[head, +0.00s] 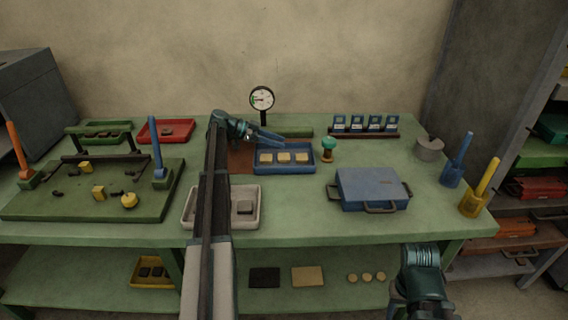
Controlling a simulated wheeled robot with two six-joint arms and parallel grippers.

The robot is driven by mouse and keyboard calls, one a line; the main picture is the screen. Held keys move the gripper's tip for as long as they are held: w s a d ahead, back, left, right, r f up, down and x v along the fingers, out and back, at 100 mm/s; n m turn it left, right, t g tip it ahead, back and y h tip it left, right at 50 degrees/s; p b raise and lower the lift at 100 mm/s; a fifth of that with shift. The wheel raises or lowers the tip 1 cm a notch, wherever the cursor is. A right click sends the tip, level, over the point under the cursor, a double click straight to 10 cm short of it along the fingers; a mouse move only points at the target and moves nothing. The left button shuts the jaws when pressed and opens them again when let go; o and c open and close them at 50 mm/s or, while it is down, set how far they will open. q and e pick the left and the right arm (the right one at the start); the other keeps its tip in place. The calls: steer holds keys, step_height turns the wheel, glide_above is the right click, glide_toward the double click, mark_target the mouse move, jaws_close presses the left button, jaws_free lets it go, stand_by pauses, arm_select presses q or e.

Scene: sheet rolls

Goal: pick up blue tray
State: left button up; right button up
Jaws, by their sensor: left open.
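The blue tray (285,172) lies on the green bench near the middle, with three tan blocks in a row in it. My left gripper (272,137) reaches in from the left and is open. Its fingers are over or just behind the tray's back left edge, and I cannot tell if they touch it. Part of the tray's back edge is hidden by the fingers. Part of my right arm (422,275) shows at the lower right, in front of the bench, but its jaws are not visible.
A blue case with handles (370,188) sits right of the tray, a green-topped knob (328,150) close by its right end. A pale tray (250,222) lies in front, partly under my left arm. A dial gauge (262,98) stands behind. Bench front centre is clear.

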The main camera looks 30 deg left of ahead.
arm_select(q)
steer(key=shift+w+d+f, duration=0.25)
steer(key=shift+d, duration=0.1)
jaws_close()
stand_by(1.2)
